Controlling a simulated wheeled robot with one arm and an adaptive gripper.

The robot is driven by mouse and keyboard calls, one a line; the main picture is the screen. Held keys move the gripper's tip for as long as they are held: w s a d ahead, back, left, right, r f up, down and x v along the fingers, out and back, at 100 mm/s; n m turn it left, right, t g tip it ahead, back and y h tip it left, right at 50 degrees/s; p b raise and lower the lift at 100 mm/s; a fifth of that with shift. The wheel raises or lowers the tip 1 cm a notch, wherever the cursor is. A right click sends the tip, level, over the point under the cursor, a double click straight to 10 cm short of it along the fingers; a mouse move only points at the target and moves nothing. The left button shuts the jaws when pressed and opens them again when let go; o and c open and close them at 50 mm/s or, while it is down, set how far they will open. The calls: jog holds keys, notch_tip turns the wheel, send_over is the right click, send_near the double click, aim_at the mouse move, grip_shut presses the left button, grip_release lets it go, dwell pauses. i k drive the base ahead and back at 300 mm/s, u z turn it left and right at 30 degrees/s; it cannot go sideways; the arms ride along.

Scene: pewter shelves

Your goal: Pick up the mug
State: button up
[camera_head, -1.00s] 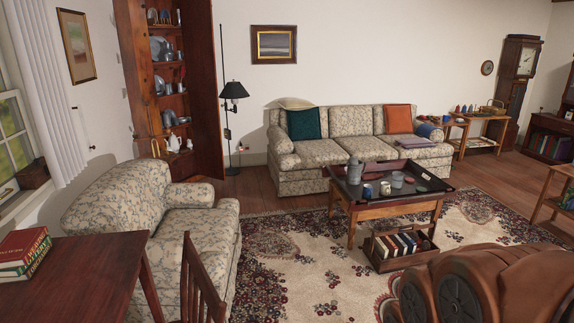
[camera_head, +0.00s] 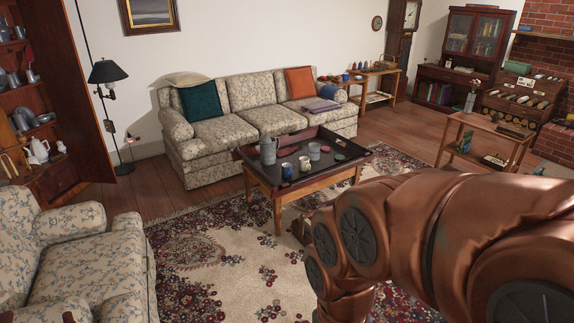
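Several vessels stand on the dark tray-topped coffee table (camera_head: 352,167) in the middle of the view. A small dark blue mug (camera_head: 287,171) is near its front edge, with a pale mug or cup (camera_head: 304,164) just right of it. A grey cup (camera_head: 314,150) is behind them, and a tall grey pitcher (camera_head: 268,150) is at the left. I cannot tell which one the task means. My copper-coloured arm fills the lower right. My gripper is not in view, and no vessel is seen being touched.
A floral sofa (camera_head: 235,100) is behind the table and a floral armchair (camera_head: 85,265) is at lower left. A side table (camera_head: 485,138) stands right, near the brick fireplace (camera_head: 555,65). The rug (camera_head: 215,265) is open between armchair and table.

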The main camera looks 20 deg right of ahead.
aim_at(288, 171)
jog(key=z, duration=0.5)
jog(key=i, duration=3.5)
jog(key=u, duration=1.1)
